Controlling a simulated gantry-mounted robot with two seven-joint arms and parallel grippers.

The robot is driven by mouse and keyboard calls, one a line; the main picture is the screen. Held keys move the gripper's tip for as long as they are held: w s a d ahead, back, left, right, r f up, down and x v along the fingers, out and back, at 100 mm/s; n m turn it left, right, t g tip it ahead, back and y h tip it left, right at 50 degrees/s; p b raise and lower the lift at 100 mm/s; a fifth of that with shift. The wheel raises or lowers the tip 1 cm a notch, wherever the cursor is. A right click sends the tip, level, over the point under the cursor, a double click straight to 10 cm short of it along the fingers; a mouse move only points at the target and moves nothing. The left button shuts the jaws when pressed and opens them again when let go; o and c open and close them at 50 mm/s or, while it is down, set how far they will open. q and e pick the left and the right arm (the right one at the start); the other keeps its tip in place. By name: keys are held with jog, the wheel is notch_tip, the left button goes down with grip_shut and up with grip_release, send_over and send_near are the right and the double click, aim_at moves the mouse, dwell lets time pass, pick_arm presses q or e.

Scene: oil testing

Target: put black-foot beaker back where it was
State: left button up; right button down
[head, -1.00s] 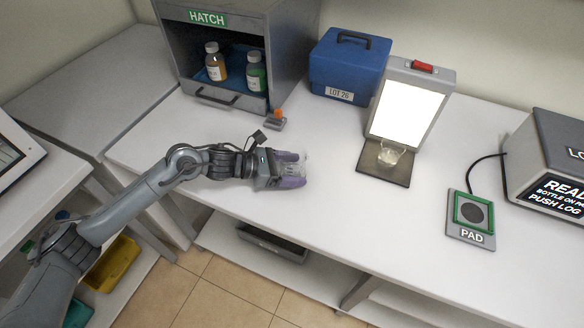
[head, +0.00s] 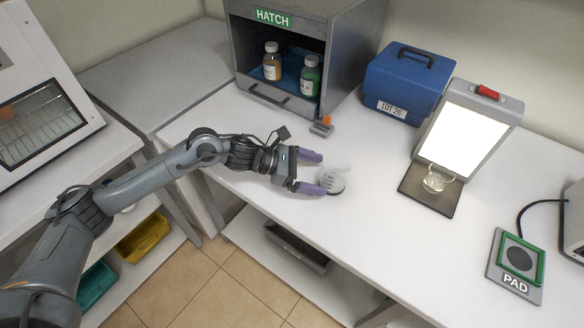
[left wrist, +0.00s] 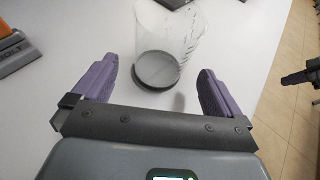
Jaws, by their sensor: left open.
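A clear beaker with a dark foot (head: 333,184) stands upright on the white bench near its front edge. It also shows in the left wrist view (left wrist: 166,45), with its dark base low between and just beyond my fingertips. My left gripper (head: 322,173) is open, its purple fingers spread to either side of the near part of the beaker. The left gripper also shows in the left wrist view (left wrist: 158,85), with a gap between the fingers and the glass. My right gripper is not identifiable in the head view.
A light panel (head: 460,128) with a small glass vessel (head: 436,180) on its base stands to the right. The hatch cabinet (head: 290,50) holds two bottles. A blue case (head: 405,82) stands behind, a pad (head: 516,262) at far right. Bench between beaker and panel is clear.

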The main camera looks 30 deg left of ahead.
pick_arm(q)
jog(key=b+v, duration=0.1)
jog(key=v, duration=0.5)
jog(key=shift+s+a+r, duration=0.1)
jog(key=shift+s+a, duration=0.1)
